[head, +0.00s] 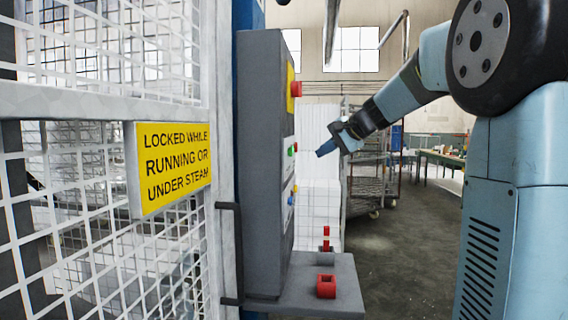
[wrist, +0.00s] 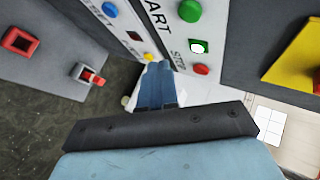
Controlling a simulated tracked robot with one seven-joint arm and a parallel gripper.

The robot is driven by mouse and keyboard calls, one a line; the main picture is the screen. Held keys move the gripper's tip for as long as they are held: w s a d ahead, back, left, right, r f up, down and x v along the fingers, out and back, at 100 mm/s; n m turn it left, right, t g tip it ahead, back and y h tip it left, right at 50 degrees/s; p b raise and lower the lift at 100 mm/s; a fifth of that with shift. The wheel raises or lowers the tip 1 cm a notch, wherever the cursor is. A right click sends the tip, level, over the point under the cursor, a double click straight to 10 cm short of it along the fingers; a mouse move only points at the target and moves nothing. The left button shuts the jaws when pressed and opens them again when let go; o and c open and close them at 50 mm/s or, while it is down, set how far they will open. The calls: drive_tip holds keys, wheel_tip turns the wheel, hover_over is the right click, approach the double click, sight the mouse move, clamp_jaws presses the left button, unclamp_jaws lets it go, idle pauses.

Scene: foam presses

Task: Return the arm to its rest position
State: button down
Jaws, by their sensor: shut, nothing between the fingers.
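My gripper (head: 326,149) is shut and empty. In the head view it hangs in the air to the right of the grey control panel (head: 262,160), with its tip angled down and to the left. In the wrist view its closed blue fingers (wrist: 158,82) point toward the panel face, which carries a green button (wrist: 190,10), a red button (wrist: 201,69) and a blue button (wrist: 109,9). From these views I cannot tell whether the fingertips touch the panel; they look apart from it in the head view.
A shelf (head: 340,296) below the panel holds a red block-like part (head: 326,286). A mesh guard with a yellow sign (head: 173,165) stands at left. A wire rack trolley (head: 372,170) and a bench (head: 444,158) stand behind. The floor (head: 410,240) at right of the shelf is clear.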

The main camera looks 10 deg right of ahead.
drive_tip(key=s+f+n+g+h, duration=0.1)
drive_tip(key=s+f, duration=0.5)
drive_tip(key=s, duration=0.6)
drive_tip(key=s+a+f+n+g+h, duration=0.1)
drive_tip(key=s+f+n+h, duration=0.2)
drive_tip(key=s, duration=0.9)
drive_tip(key=s+a+f+n+g+h, duration=0.1)
drive_tip(key=s+f+n+h, duration=0.2)
drive_tip(key=s+f, duration=0.7)
drive_tip(key=shift+s+n, duration=0.9)
drive_tip(key=shift+n, duration=0.1)
drive_tip(key=shift+a, duration=0.1)
